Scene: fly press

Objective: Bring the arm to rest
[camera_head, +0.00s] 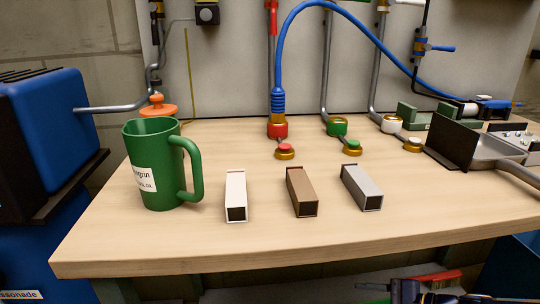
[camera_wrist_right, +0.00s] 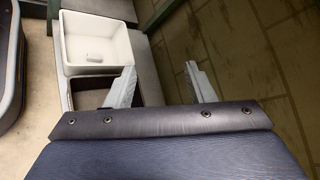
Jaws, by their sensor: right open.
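My right gripper (camera_wrist_right: 162,82) shows in the right wrist view with its two grey fingers spread apart and nothing between them. Its left finger overlaps the edge of a dark brown bin, and its right finger is over the tiled floor. I cannot pick out this gripper for certain in the head view. My left gripper is in neither view.
A wooden bench (camera_head: 330,242) holds a green mug (camera_head: 152,165), a white bar (camera_head: 235,194), a brown bar (camera_head: 301,191), a grey bar (camera_head: 361,187) and a metal pan (camera_head: 478,148). A white bin (camera_wrist_right: 95,43) adjoins the dark brown bin (camera_wrist_right: 90,95). Tiled floor (camera_wrist_right: 240,60) lies clear rightward.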

